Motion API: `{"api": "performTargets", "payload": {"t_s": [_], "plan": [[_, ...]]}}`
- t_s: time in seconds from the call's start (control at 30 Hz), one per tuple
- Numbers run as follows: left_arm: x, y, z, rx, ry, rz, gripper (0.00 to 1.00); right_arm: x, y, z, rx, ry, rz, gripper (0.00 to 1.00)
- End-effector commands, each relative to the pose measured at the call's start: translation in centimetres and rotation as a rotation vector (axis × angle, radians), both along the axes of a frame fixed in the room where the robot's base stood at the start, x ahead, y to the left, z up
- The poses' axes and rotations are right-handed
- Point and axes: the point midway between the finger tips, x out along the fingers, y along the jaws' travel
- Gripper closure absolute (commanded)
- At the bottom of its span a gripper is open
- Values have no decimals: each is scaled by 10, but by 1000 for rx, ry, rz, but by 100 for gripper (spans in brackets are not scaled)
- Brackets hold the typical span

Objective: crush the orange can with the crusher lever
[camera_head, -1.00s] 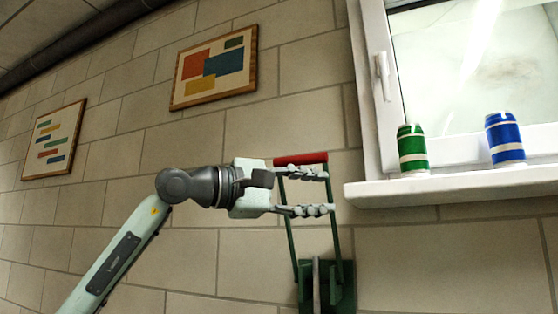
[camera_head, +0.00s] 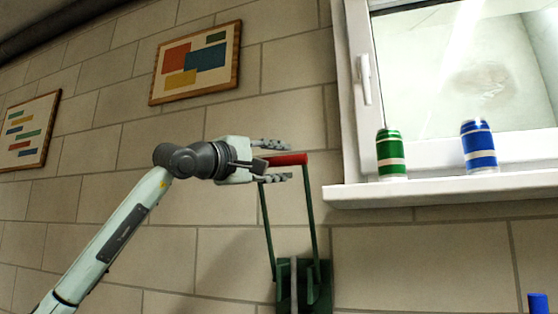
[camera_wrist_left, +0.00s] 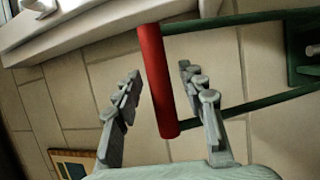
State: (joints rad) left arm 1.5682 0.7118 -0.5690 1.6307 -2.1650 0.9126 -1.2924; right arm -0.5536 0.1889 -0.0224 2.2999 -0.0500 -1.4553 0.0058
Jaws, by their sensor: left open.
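The crusher's lever has a red handle bar (camera_head: 287,159) on two green arms that rise from a green wall-mounted body (camera_head: 304,285). My left gripper (camera_head: 284,163) is open at the handle, one finger above it and one below it in the head view. In the left wrist view the red handle (camera_wrist_left: 158,80) lies between the two spread fingers, with gaps on both sides. The lever stands up. The orange can is not visible in either view. My right gripper is not in view.
A green can (camera_head: 391,156) and a blue can (camera_head: 479,147) stand on the white windowsill (camera_head: 440,189) to the right of the lever. A blue object (camera_head: 538,303) shows at the bottom right edge. Two pictures hang on the wall at left.

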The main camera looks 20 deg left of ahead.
Motion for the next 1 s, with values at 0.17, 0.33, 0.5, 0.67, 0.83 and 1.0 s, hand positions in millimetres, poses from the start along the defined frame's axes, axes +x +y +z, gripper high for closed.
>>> {"api": "performTargets", "payload": {"t_s": [0.17,0.33,0.5,0.67,0.83,1.0], "plan": [[0,0,0,0,0,0,62,0,0,0,0,0,0,60],[0,0,0,0,1,0,83,0,0,0,0,0,0,60],[0,0,0,0,1,0,100,0,0,0,0,0,0,60],[0,0,0,-1,0,0,100,0,0,0,0,0,0,60],[0,1,0,-1,0,0,100,0,0,0,0,0,0,60],[-1,3,-3,-1,-7,0,100,0,0,1,-2,-2,0,60]]}}
